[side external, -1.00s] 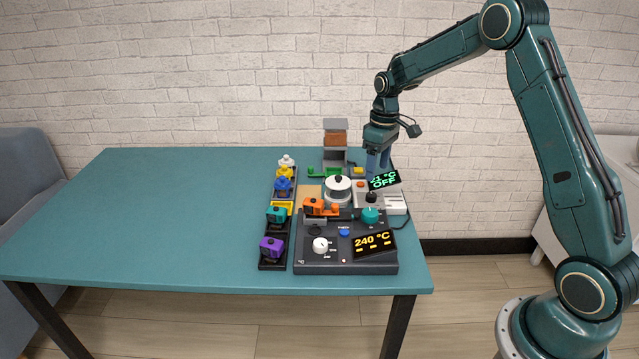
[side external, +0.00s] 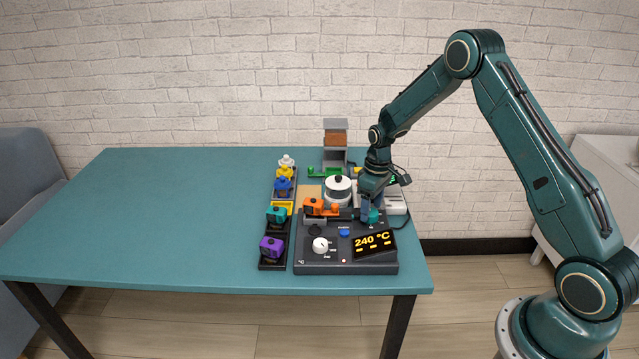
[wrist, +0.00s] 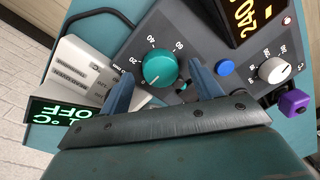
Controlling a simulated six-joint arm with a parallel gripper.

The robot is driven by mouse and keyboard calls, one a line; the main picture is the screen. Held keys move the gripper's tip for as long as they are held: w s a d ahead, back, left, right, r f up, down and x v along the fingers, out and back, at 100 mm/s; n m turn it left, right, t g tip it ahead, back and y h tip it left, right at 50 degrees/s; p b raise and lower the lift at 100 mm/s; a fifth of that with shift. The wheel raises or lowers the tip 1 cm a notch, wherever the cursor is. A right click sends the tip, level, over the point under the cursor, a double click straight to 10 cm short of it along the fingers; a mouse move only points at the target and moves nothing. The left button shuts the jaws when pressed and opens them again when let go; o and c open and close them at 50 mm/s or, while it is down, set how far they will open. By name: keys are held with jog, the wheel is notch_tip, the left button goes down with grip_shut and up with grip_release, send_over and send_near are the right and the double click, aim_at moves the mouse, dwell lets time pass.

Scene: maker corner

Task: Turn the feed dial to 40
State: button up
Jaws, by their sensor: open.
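The feed dial is a teal round knob (wrist: 160,66) on the dark grey control unit (side external: 330,262), with a printed scale including 20 and 40 around it. A small pale mark shows near the knob's lower-left edge, but I cannot read its setting surely. My gripper (side external: 371,211) is at the knob in the side view and partly hides it (side external: 374,217). In the wrist view my gripper (wrist: 160,79) is open, one blue finger on each side of the knob. I see no clear contact.
The unit also carries a white knob (wrist: 274,70), a blue button (wrist: 225,67) and a display reading 240 °C (side external: 374,245). A white device (wrist: 80,75) with a green OFF display is close behind. Coloured pieces stand in a black rack (side external: 273,265). The table's left is clear.

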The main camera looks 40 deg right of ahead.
jog(key=shift+f, duration=0.55)
jog(key=c, duration=1)
